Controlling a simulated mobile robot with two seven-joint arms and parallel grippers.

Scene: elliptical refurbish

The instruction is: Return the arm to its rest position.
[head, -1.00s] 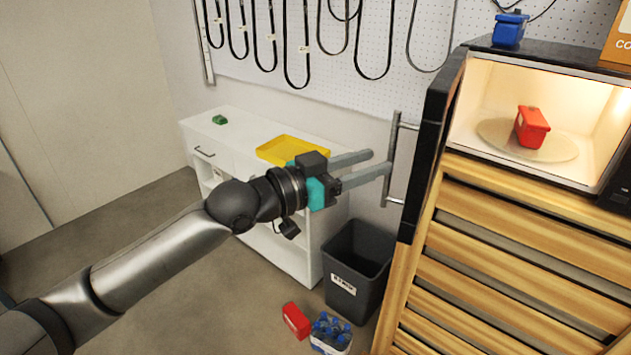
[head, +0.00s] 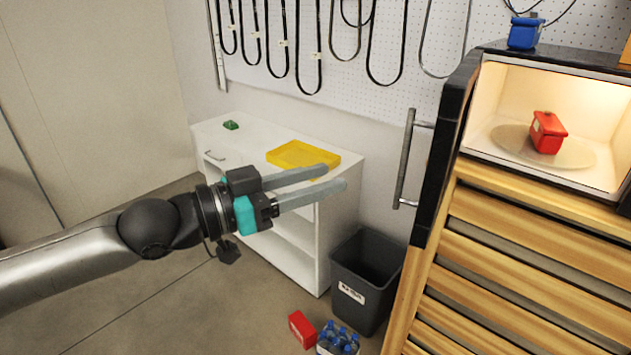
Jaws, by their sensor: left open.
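My left arm comes in from the left edge of the head view. Its gripper (head: 333,179) has two grey fingers held apart with nothing between them. The fingers point right, in front of the white cabinet (head: 273,222), and their tips stop short of the vertical metal handle (head: 406,160). My right gripper is not in view.
A lit microwave (head: 617,160) at right holds a red container (head: 547,132) and stands over wooden slats (head: 510,220). A yellow tray (head: 303,156) lies on the cabinet. A dark bin (head: 367,278), red box (head: 302,329) and blue bottles (head: 338,339) are on the floor.

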